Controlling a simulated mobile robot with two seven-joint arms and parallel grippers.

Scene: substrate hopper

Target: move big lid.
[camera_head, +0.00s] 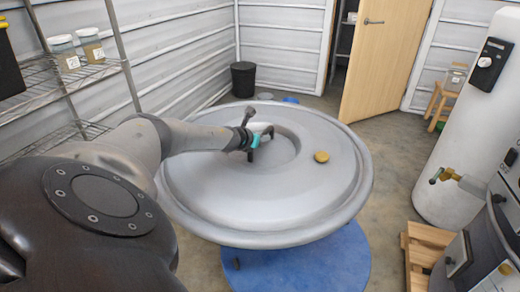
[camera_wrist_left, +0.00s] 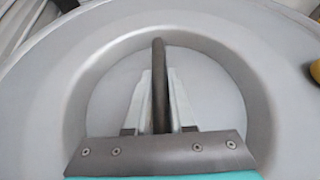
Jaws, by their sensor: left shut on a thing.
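The big lid (camera_head: 310,195) is a wide, round, grey metal disc with a raised rim and a recessed centre. In the head view it appears above a blue round mat (camera_head: 320,268). My left gripper (camera_head: 262,138) is at the lid's centre. In the left wrist view, the gripper's two fingers (camera_wrist_left: 160,100) are closed on the dark upright bar of the lid's handle (camera_wrist_left: 159,62). The lid's grey surface (camera_wrist_left: 45,95) fills most of that view. A yellow round knob (camera_head: 321,156) sits on the lid's right side. My right gripper does not show.
A wire shelf (camera_head: 100,75) with jars stands at the left. A black bin (camera_head: 243,79) and a wooden door (camera_head: 385,50) are at the back. A white tank (camera_head: 455,140), a wooden pallet (camera_head: 425,245) and a metal vessel (camera_head: 480,250) stand at the right.

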